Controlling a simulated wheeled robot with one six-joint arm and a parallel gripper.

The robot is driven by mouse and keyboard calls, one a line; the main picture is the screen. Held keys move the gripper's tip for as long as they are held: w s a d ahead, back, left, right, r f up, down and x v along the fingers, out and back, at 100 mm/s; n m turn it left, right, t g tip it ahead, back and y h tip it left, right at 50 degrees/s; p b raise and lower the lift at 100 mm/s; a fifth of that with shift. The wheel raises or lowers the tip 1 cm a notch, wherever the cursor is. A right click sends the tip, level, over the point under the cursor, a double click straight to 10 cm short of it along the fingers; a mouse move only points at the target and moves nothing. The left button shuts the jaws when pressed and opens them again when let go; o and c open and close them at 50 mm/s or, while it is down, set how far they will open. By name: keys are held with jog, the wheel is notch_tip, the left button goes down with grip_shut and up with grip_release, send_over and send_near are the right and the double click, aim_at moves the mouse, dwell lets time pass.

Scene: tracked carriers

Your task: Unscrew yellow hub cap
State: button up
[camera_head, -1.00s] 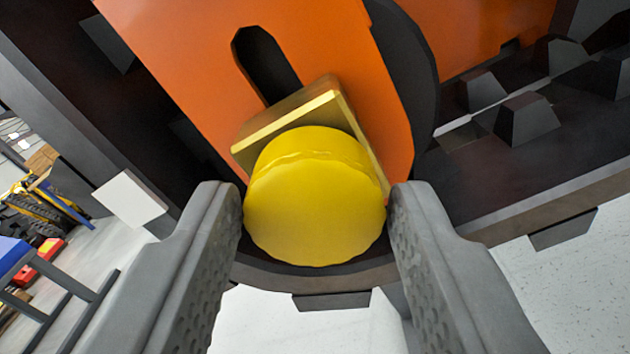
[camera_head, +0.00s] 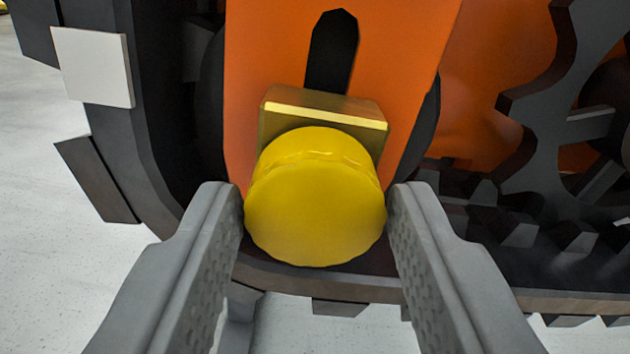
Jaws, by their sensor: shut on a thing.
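The yellow hub cap (camera_head: 315,212) is a round cap with a slightly ridged rim, in the middle of the view. My gripper (camera_head: 315,215) is shut on it, with one grey textured finger touching each side. Behind the cap sits a gold block (camera_head: 322,107) on the orange arm plate (camera_head: 270,50) of the tracked carrier. The plate has a dark slot above the block. The joint between cap and block is partly hidden by the cap.
The dark track (camera_head: 160,130) with its lugs curves around the plate on the left and below. A white block (camera_head: 92,66) sticks out from the track at upper left. A grey toothed sprocket (camera_head: 545,90) is at right. Pale floor (camera_head: 40,220) is clear at left.

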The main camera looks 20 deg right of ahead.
jog(key=shift+n, duration=0.9)
jog(key=n, duration=0.4)
jog(key=shift+n, duration=0.4)
jog(key=n, duration=0.4)
jog(key=shift+n, duration=0.4)
jog(key=shift+n, duration=0.3)
jog(key=shift+n, duration=0.4)
jog(key=n, duration=0.3)
jog(key=shift+n, duration=0.4)
jog(key=n, duration=0.4)
jog(key=shift+n, duration=0.3)
